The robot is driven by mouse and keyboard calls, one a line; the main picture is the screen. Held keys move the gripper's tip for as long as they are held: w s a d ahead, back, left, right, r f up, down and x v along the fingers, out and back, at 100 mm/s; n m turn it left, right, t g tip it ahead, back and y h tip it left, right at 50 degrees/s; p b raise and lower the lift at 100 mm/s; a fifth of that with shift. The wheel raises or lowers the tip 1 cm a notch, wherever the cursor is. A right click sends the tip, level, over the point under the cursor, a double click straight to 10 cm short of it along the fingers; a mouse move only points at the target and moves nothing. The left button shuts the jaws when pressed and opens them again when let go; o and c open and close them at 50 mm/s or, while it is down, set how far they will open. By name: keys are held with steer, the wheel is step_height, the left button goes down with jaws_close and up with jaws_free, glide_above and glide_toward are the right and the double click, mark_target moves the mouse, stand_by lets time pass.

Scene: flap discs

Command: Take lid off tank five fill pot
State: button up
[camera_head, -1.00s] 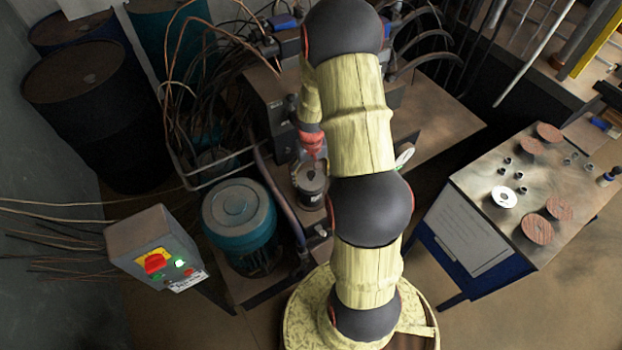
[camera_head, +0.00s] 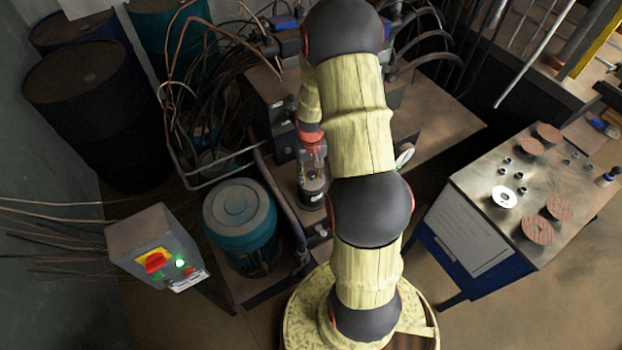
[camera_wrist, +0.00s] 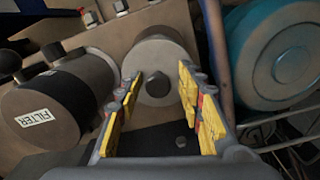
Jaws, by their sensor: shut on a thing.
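The fill pot (camera_head: 312,198) is a small dark cylinder on the bench, seen just below my gripper in the head view. Its round grey lid (camera_wrist: 160,52) with a dark centre knob (camera_wrist: 158,85) shows from above in the wrist view. My gripper (camera_head: 312,168) points down at the pot. In the wrist view, the yellow-padded fingers of my gripper (camera_wrist: 160,78) stand on either side of the knob, over the lid. The gripper is shut on the lid, though the exact contact is unclear. I cannot tell whether the lid sits on the pot or is raised.
A teal motor-like cylinder (camera_head: 239,215) stands close left of the pot. A black cylinder marked FILTER (camera_wrist: 45,115) lies beside it in the wrist view. Pipes and hoses crowd the back. A control box (camera_head: 155,248) is front left; a table (camera_head: 480,180) with flap discs is right.

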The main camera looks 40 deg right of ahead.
steer(key=shift+s+f, duration=0.3)
steer(key=shift+s, duration=0.05)
jaws_close()
steer(key=shift+r, duration=0.1)
